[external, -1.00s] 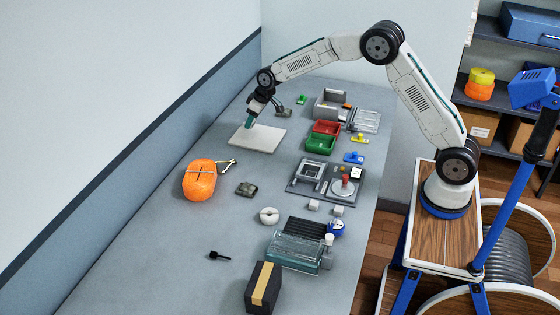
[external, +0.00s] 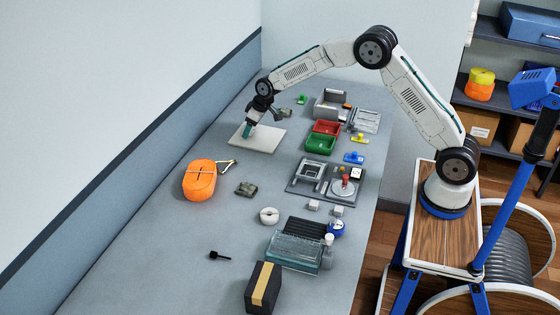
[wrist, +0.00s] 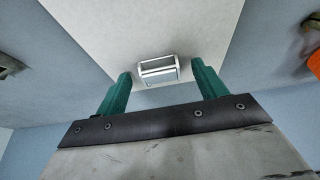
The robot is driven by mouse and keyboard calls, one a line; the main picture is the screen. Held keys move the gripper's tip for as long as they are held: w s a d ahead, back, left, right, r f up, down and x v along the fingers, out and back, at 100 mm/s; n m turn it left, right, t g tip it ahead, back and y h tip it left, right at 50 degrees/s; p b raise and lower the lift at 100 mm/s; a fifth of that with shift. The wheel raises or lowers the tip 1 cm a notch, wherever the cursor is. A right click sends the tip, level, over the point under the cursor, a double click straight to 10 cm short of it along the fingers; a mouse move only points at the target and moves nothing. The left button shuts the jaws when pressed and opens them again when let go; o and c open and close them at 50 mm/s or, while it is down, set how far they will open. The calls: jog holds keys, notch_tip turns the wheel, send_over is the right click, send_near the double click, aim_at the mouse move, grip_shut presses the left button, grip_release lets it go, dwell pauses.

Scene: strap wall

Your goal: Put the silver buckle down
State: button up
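The silver buckle (wrist: 158,70), a small rectangular frame, shows in the wrist view against the white board (wrist: 100,30). My gripper (wrist: 162,72) has its two green fingers on either side of the buckle, with a visible gap on each side, so it is open. The buckle appears to rest on the board. In the external view my gripper (external: 247,133) is low over the left part of the white board (external: 265,140). The buckle is too small or hidden to make out there.
Red (external: 325,127) and green (external: 320,143) bins and a grey fixture plate (external: 326,180) stand to the right. The table's left strip is clear.

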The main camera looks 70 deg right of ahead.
aim_at(263, 136)
jog(key=s+a+r, duration=0.2)
jog(key=s+r, duration=0.6)
jog(key=r, duration=0.2)
jog(key=s+a+r, duration=0.3)
jog(key=s+r, duration=0.4)
jog(key=r, duration=0.3)
jog(key=s+a+r+g, duration=0.1)
jog(key=s+a+r, duration=0.1)
jog(key=s, duration=0.5)
jog(key=s+a+r, duration=0.2)
jog(key=s, duration=0.6)
jog(key=s+a+f+g, duration=0.1)
jog(key=s, duration=1.2)
jog(key=s+a+f+g, duration=0.1)
jog(key=s+a+f, duration=0.1)
jog(key=s, duration=1.2)
jog(key=shift+f, duration=0.3)
jog(key=shift+w, duration=0.1)
jog(key=shift+c, duration=0.5)
jog(key=shift+a, duration=0.1)
